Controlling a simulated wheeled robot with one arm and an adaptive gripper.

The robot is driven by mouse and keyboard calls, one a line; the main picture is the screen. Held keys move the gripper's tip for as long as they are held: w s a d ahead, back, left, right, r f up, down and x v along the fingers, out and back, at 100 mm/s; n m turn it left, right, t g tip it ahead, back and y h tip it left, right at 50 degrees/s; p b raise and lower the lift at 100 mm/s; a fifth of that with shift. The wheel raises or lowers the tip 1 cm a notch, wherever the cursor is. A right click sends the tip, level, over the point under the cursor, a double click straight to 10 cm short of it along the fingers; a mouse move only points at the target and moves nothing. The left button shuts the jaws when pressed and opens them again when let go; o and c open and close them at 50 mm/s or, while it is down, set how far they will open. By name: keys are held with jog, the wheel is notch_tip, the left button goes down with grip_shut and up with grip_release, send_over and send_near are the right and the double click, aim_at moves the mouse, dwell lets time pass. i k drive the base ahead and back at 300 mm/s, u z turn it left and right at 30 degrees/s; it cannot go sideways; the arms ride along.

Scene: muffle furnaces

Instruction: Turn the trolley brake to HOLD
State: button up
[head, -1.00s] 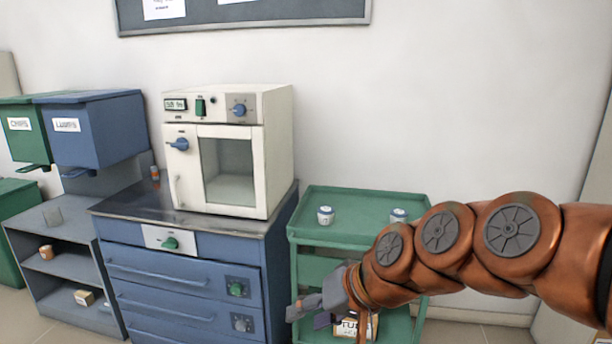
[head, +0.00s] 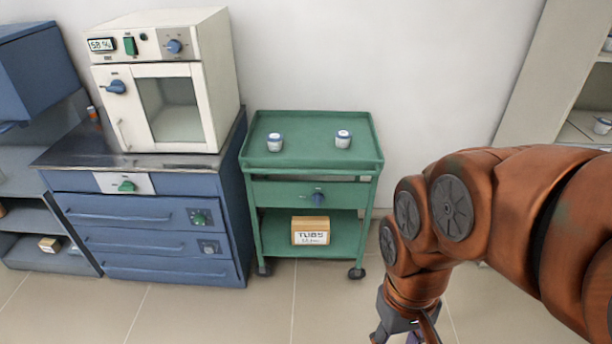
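The green trolley (head: 312,158) stands against the wall, right of the blue drawer cabinet. A blue knob (head: 318,197) sits on its green front panel, just below the top tray. It looks upright, but any markings around it are too small to read. My gripper (head: 398,338) hangs at the bottom edge of the view, below and right of the trolley, apart from the knob. Its fingers are mostly cut off by the frame edge, so I cannot tell whether it is open or shut.
Two white tubs with blue lids (head: 275,142) stand on the trolley's top tray. A box labelled TUBS (head: 311,231) sits on its lower shelf. A white furnace (head: 170,90) stands on the blue cabinet (head: 150,215). The tiled floor (head: 300,310) before the trolley is clear.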

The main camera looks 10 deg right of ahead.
aim_at(317, 198)
jog(key=z, duration=0.05)
jog(key=k, duration=0.5)
jog(key=u, duration=1.1)
jog(key=i, duration=0.85)
jog(key=u, duration=0.25)
